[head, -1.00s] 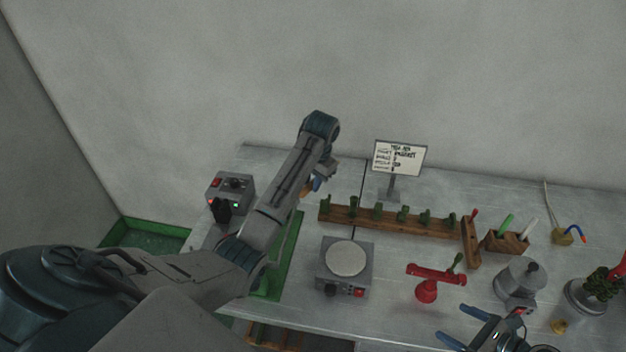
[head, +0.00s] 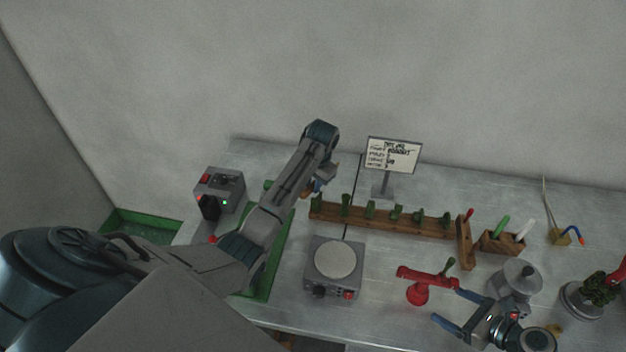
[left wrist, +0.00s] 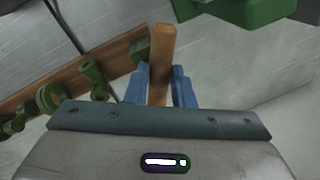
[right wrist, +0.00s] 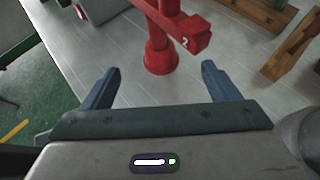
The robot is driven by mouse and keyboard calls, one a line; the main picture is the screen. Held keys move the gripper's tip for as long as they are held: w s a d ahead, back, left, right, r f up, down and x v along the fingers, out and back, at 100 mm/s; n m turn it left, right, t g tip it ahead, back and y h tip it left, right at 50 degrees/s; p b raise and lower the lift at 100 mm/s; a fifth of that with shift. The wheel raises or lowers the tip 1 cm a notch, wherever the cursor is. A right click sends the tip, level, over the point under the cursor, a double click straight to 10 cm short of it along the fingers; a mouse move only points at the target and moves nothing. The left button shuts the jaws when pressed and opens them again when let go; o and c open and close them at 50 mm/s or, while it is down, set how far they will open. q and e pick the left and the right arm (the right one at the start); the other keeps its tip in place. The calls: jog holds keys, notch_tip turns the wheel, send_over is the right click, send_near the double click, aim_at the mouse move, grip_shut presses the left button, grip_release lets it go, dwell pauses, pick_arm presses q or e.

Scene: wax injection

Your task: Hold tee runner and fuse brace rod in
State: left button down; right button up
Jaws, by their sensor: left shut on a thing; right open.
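My left gripper (left wrist: 160,92) is shut on a tan, wooden-looking bar (left wrist: 161,55) that stands up between its blue fingers. In the head view the left gripper (head: 318,187) is largely hidden behind my arm, above the left end of the wooden rack. I cannot tell whether the bar is the tee runner. A red stand (head: 418,294) with a crossbar has a green piece (head: 449,265) by its right end. My right gripper (head: 458,311) is open and empty just in front of the stand. The stand (right wrist: 160,55) shows beyond its fingers in the right wrist view.
A wooden rack (head: 385,219) holds several green pieces. A hot plate (head: 335,260), grey control box (head: 219,190), sign (head: 392,155), pen block (head: 502,243), grey pot (head: 516,279) and green tree on a base (head: 600,287) stand around the table.

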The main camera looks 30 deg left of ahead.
aim_at(425, 292)
jog(key=b+x, duration=0.1)
jog(key=x, duration=0.8)
jog(key=shift+r, duration=0.1)
jog(key=shift+c, duration=0.2)
jog(key=c, duration=1)
jog(key=o, duration=0.8)
